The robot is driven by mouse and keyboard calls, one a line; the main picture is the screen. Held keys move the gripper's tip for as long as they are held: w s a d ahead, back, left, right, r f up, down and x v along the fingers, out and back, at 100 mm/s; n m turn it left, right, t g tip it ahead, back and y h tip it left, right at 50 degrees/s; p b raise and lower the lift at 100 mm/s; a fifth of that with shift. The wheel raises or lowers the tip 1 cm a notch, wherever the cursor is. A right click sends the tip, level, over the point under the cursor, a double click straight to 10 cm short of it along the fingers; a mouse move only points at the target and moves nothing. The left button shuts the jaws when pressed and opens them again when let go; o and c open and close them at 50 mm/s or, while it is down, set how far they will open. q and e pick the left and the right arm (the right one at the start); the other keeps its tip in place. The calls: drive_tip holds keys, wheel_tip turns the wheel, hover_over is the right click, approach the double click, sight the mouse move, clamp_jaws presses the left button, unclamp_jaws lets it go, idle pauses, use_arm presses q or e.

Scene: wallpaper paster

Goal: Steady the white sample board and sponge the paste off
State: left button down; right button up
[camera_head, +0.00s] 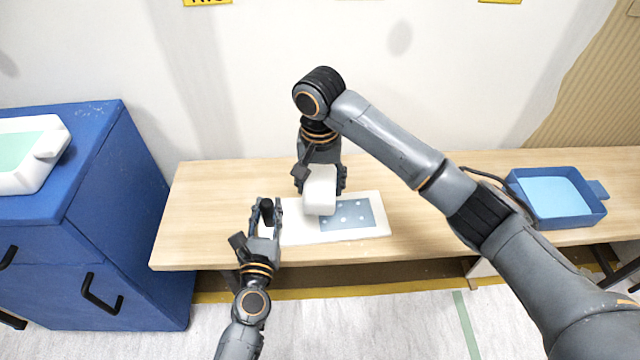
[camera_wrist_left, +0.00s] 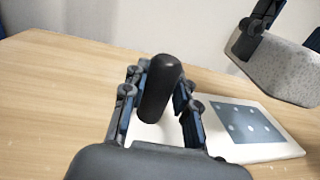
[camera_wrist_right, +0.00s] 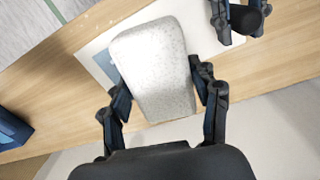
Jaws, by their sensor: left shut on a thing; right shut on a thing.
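The white sample board (camera_head: 300,233) lies flat on the wooden table, with a blue-grey patch (camera_head: 347,214) bearing several white spots on its right part. My left gripper (camera_head: 265,207) is shut on an upright black handle (camera_wrist_left: 160,90) at the board's left end. My right gripper (camera_head: 320,183) is shut on a white speckled sponge block (camera_wrist_right: 155,70). The sponge hangs above the board's back part, beside the patch's left edge. In the left wrist view, the sponge (camera_wrist_left: 285,70) appears raised clear of the board. The sponge partly hides the board in the head view.
A blue tray (camera_head: 565,221) with a light blue inside stands on the table's right part. A blue cabinet (camera_head: 120,200) stands left of the table, with a white green-filled tray (camera_head: 25,180) on top. The wall is close behind. The tabletop right of the board is free.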

use_arm(q)
drive_tip(key=shift+f, duration=0.2)
use_arm(e)
drive_tip(key=c, duration=0.3)
use_arm(q)
drive_tip(key=c, duration=1)
unclamp_jaws()
use_arm(e)
drive_tip(key=shift+f, duration=0.1)
use_arm(q)
drive_tip(key=shift+o, duration=0.2)
drive_tip(key=shift+r, duration=0.1)
drive_tip(key=s+a, duration=0.1)
drive_tip(key=s, duration=1.1)
drive_tip(key=shift+a, duration=0.1)
